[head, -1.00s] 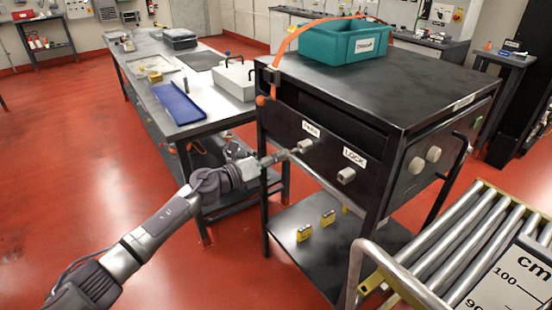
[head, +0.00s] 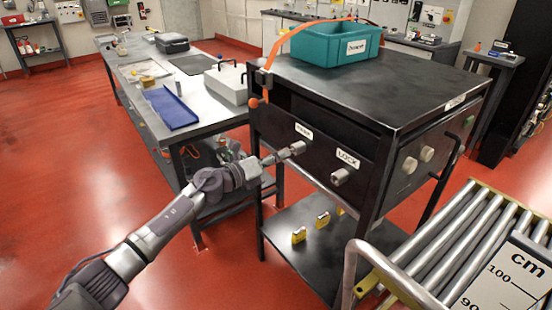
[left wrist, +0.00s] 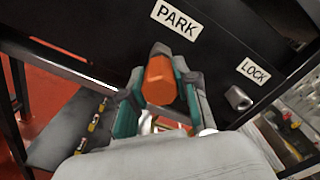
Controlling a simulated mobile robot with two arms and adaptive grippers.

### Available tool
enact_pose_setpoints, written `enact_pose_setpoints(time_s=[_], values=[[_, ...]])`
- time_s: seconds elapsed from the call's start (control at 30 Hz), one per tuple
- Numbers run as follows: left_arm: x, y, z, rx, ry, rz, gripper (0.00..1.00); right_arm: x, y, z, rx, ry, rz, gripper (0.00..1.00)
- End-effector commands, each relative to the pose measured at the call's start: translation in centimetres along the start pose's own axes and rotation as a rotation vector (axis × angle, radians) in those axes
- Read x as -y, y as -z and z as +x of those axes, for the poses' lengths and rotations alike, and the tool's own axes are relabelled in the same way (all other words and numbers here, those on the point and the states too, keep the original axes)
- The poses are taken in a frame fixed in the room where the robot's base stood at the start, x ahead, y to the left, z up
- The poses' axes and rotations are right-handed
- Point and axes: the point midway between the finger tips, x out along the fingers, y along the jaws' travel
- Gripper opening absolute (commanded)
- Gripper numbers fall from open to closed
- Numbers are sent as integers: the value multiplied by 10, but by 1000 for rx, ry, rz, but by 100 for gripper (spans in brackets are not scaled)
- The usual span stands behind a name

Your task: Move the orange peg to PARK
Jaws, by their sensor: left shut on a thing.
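My left gripper (head: 278,157) is at the dark front panel of the cart, by the grey PARK socket (head: 298,147). In the left wrist view its teal fingers (left wrist: 158,92) are shut on the orange peg (left wrist: 160,80), just below the PARK label (left wrist: 176,19). A grey rim shows behind the peg's top. I cannot tell how deep the peg sits in the socket. The peg is hidden in the head view. The LOCK socket (head: 340,177) is to the right and looks empty; it also shows in the left wrist view (left wrist: 238,98). My right gripper is out of view.
A teal bin (head: 335,45) stands on the cart top (head: 400,85), with an orange strap running to an orange knob (head: 254,103) at the corner. Yellow padlocks (head: 298,235) stand on the lower shelf. A roller conveyor (head: 440,245) is close at right. Red floor is clear at left.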

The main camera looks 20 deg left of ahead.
Motion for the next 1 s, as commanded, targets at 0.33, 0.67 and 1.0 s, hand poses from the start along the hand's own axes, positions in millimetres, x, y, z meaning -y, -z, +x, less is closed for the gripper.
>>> enact_pose_setpoints(time_s=[0.33, 0.67, 1.0], values=[[0, 0, 9, 1, 0, 0, 0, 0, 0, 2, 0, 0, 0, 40], [0, 0, 17, 0, 0, 0, 0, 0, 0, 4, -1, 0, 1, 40], [0, 0, 17, 0, 0, 0, 60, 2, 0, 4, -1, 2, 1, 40]])
